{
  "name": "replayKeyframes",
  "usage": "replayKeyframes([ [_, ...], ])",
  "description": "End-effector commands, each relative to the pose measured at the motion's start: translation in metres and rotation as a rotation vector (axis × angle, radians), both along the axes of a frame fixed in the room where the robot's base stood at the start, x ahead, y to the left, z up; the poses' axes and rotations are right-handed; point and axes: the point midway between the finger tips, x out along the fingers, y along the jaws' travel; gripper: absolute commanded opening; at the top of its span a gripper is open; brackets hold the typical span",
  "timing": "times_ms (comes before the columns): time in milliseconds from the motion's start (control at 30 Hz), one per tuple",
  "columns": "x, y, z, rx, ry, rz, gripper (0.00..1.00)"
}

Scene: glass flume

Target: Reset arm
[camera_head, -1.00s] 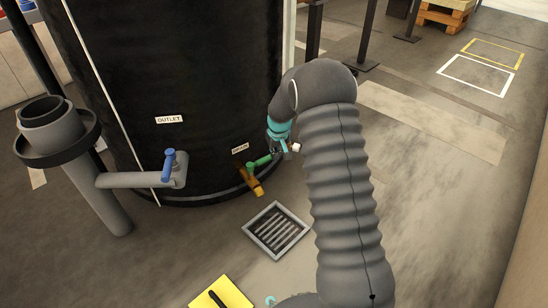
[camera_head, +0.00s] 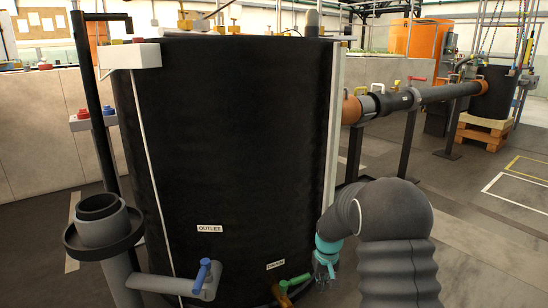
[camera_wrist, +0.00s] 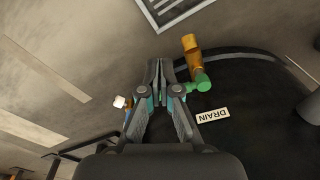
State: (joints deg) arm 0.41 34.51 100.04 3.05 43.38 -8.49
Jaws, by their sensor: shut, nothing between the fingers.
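My gripper (camera_head: 325,270) hangs at the lower right side of the black tank (camera_head: 228,130), beside the drain valve. In the wrist view my gripper (camera_wrist: 161,64) has its fingertips together with nothing between them. The green drain handle (camera_wrist: 200,82) and the brass drain spout (camera_wrist: 190,46) lie just right of the fingers in that view. The green handle (camera_head: 297,279) also shows in the head view, close to the gripper's left side. My grey sleeved arm is bent, its elbow at the lower right.
The outlet pipe with a blue handle (camera_head: 202,274) joins a grey standpipe (camera_head: 100,225) at left. A grey pipe (camera_head: 440,94) on dark stands runs right from the tank. A floor grate (camera_wrist: 172,8) shows in the wrist view. The floor at right is open.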

Motion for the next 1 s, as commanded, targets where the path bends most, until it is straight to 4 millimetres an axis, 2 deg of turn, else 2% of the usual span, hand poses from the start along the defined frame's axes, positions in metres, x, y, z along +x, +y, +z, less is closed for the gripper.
replayKeyframes([
  [33, -0.012, 0.000, 0.013, -0.001, 0.005, -0.008, 0.00],
  [167, -0.042, -0.001, 0.039, -0.004, 0.021, -0.028, 0.00],
  [600, -0.161, -0.002, 0.155, -0.017, -0.021, -0.085, 0.00],
  [1000, -0.263, -0.004, 0.232, -0.020, -0.140, -0.110, 0.00],
])
